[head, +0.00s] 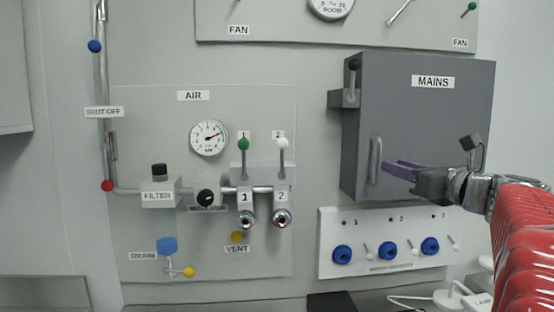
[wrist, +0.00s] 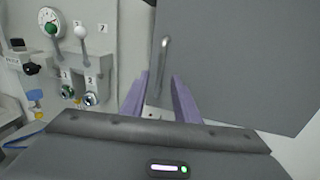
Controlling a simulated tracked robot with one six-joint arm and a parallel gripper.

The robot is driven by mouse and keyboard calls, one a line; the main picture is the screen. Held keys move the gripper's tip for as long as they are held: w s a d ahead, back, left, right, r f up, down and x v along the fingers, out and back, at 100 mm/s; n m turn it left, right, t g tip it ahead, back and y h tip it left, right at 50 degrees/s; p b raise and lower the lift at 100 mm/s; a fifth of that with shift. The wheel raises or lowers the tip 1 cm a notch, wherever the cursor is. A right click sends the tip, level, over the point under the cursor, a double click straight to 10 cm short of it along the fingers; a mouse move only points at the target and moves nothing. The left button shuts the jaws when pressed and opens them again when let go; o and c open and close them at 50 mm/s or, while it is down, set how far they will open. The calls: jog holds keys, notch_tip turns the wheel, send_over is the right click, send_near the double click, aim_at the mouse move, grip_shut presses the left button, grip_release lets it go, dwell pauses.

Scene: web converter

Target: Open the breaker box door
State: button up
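The grey breaker box (head: 440,125), labelled MAINS, is mounted on the wall at the right of the head view. Its door looks shut, with a vertical bar handle (head: 375,160) near the door's lower left edge. My gripper (head: 388,168) is just right of the handle in the head view. In the wrist view the two purple fingers of my gripper (wrist: 160,82) are spread apart and empty. The handle (wrist: 163,62) stands between and beyond their tips, in front of the grey door (wrist: 240,60). I cannot tell whether a finger touches it.
A lever with a black knob (head: 354,66) sits on a bracket at the box's left side. Below the box is a white panel (head: 330,262) with blue knobs and small switches. The AIR panel (head: 130,110), with gauge and valves, is to the left.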

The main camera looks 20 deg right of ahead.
aim_at(379, 161)
jog(key=w, duration=0.8)
jog(key=shift+w+d, duration=0.1)
jog(key=shift+d, duration=0.3)
jog(key=shift+c, duration=0.7)
grip_shut()
jog(key=shift+a, duration=0.1)
